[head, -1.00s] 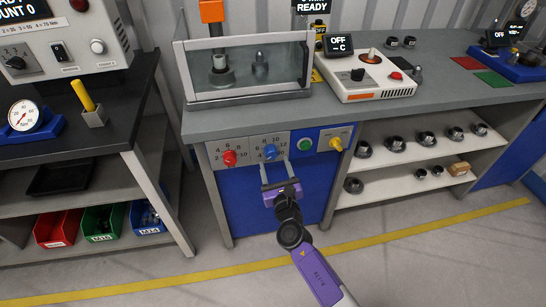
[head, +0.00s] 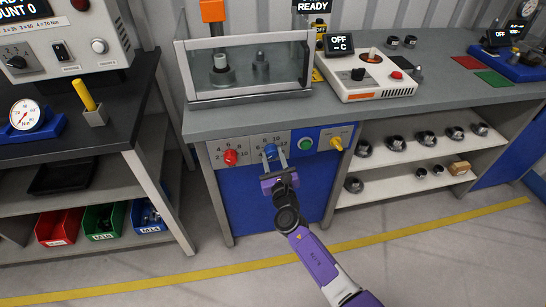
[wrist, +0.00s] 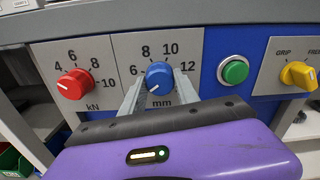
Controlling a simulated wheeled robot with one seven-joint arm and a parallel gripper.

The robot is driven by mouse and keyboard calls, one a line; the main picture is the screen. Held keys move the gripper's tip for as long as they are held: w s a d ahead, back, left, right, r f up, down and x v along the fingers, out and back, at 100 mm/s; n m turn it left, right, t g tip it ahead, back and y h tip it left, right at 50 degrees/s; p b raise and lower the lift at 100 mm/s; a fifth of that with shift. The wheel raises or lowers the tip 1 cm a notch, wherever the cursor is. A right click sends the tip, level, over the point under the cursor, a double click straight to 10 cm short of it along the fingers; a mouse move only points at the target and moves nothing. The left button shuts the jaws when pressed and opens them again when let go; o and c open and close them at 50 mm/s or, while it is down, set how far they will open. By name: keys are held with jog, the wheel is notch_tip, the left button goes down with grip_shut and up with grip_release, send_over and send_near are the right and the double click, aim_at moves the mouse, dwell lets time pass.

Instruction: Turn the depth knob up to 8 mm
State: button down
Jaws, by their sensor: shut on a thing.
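The blue depth knob (wrist: 159,77) sits on a grey dial plate marked "mm", with 6, 8, 10 and 12 visible around it. Its white pointer mark faces lower left, below the 6. In the head view the blue knob (head: 270,151) is on the front of the bench. My gripper (wrist: 160,86) is shut on the blue knob, one finger on its left side and one on its right. In the head view my gripper (head: 273,160) reaches straight to the knob. The left finger covers the lower left of the dial.
A red "kN" knob (wrist: 74,83) is close on the left. A green button (wrist: 233,71) and a yellow "GRIP" selector (wrist: 298,75) are on the right. A glass-fronted press enclosure (head: 247,68) stands on the bench above. The floor in front is clear.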

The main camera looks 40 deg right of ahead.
jog(key=shift+f+m+b, duration=0.1)
jog(key=shift+m+b, duration=0.2)
jog(key=m+b, duration=0.2)
jog(key=shift+a+f+m, duration=0.1)
jog(key=shift+a+m, duration=0.05)
jog(key=shift+m, duration=0.25)
jog(key=m+b, duration=0.3)
jog(key=m, duration=0.3)
jog(key=m+b, duration=0.3)
jog(key=m, duration=0.1)
jog(key=shift+m, duration=0.4)
jog(key=m+b, duration=0.2)
jog(key=m, duration=0.3)
jog(key=shift+b, duration=0.35)
jog(key=shift+m, duration=0.4)
jog(key=c, duration=0.9)
grip_release()
